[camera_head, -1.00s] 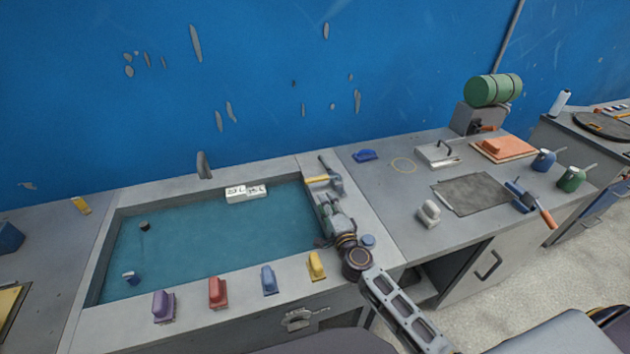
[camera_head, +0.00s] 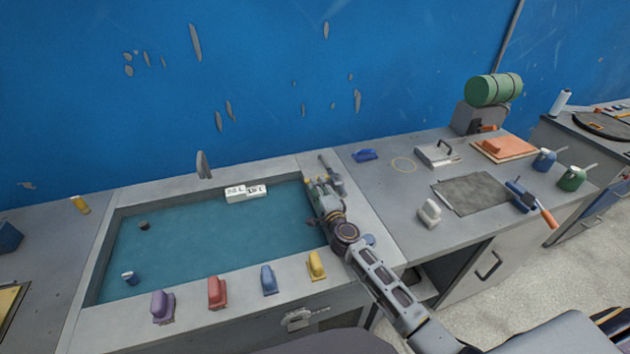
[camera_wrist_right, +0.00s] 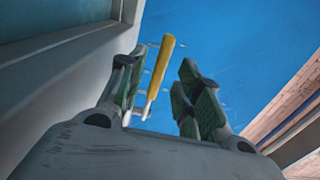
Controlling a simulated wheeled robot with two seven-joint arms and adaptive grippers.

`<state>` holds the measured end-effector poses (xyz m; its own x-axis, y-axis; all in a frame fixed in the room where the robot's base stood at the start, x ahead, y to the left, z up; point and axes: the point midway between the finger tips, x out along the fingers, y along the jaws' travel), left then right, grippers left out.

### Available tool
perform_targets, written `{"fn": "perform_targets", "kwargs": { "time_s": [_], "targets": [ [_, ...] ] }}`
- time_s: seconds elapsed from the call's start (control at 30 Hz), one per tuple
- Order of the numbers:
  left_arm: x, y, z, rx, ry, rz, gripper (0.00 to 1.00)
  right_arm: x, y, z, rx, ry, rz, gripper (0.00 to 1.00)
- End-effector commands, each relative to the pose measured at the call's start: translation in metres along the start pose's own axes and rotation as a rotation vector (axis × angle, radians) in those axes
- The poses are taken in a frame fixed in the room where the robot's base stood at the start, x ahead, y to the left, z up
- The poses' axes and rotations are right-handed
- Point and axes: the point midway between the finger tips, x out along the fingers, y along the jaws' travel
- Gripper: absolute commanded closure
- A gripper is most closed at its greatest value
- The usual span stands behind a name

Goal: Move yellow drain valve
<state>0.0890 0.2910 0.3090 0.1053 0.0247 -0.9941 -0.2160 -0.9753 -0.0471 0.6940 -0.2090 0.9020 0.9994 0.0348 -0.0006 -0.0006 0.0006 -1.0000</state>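The yellow drain valve handle (camera_wrist_right: 160,66) shows in the right wrist view as a yellow grip on a thin metal stem. It stands between the two fingers of my right gripper (camera_wrist_right: 160,95), with visible room on both sides. The fingers are spread apart and do not appear to touch it. In the head view my right gripper (camera_head: 320,187) is at the back right corner of the sink, over its right rim. It hides most of the valve there. My left gripper is not in view.
The sink (camera_head: 210,235) holds blue water and a white block (camera_head: 245,193). Purple (camera_head: 162,306), red (camera_head: 217,291), blue (camera_head: 268,280) and yellow (camera_head: 317,265) handled blocks line its front rim. A grey handled block (camera_head: 430,212) stands on the right counter.

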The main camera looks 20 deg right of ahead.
Motion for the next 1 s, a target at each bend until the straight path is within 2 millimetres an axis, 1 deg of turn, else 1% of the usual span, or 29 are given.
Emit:
{"fn": "perform_targets", "kwargs": {
  "time_s": [0.3, 0.5, 0.8, 1.0],
  "targets": [
    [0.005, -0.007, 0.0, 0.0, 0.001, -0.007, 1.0, 0.026, 0.0, -0.001, 0.0, 0.001, -0.001, 0.66],
    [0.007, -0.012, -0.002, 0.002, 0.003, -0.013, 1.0, 0.039, 0.0, 0.0, 0.0, 0.001, 0.0, 0.66],
    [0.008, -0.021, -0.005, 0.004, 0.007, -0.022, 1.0, 0.046, 0.0, 0.0, -0.001, 0.0, 0.0, 0.66],
    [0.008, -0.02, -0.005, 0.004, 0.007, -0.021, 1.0, 0.046, 0.0, 0.0, -0.001, 0.0, 0.0, 0.66]
  ]
}}
